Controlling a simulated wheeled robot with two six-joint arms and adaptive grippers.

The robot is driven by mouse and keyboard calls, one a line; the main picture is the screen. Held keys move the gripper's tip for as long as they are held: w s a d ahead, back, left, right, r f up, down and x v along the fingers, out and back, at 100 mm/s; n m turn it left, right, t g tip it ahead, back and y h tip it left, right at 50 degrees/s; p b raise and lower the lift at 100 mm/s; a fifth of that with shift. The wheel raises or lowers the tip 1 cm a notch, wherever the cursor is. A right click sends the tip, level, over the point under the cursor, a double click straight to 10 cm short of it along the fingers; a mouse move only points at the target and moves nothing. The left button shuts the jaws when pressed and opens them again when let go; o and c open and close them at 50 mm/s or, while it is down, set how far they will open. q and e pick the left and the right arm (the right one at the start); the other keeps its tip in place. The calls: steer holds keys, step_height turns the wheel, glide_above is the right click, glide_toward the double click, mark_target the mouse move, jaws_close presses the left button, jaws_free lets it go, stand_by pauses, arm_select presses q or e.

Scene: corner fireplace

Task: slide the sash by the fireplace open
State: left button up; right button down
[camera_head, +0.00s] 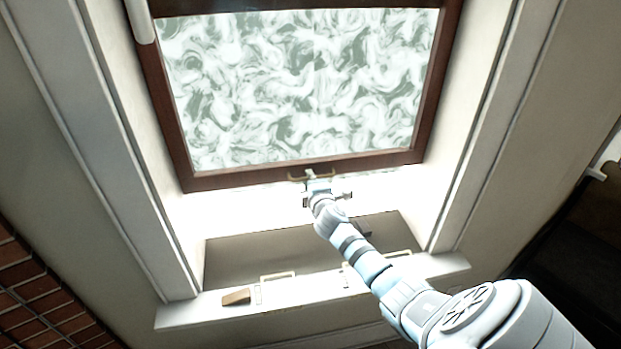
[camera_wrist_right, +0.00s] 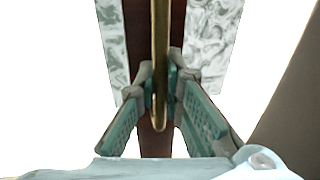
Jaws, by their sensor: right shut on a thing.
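The sash (camera_head: 240,177) is a dark brown frame around swirled white-green glass, in the upper middle of the head view. Its bottom rail stands well above the sill, with a bright gap below it. A brass handle (camera_head: 297,178) sits on that rail. My right gripper (camera_head: 318,184) is at the handle, its arm reaching up from the lower right. In the right wrist view, the fingers of the right gripper (camera_wrist_right: 160,88) are closed on the brass handle (camera_wrist_right: 160,40), with the brown rail behind it. My left gripper is out of view.
The pale sill (camera_head: 200,309) runs below the opening and carries a small brown block (camera_head: 236,297). Pale pull handles (camera_head: 278,276) show near it. White jambs flank the window. Brick (camera_head: 40,305) lies at lower left, a dark recess (camera_head: 545,240) at right.

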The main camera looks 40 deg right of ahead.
steer(key=c, duration=1.7)
jaws_free()
steer(key=shift+f, duration=0.1)
steer(key=v, duration=1.2)
steer(key=shift+w, duration=0.1)
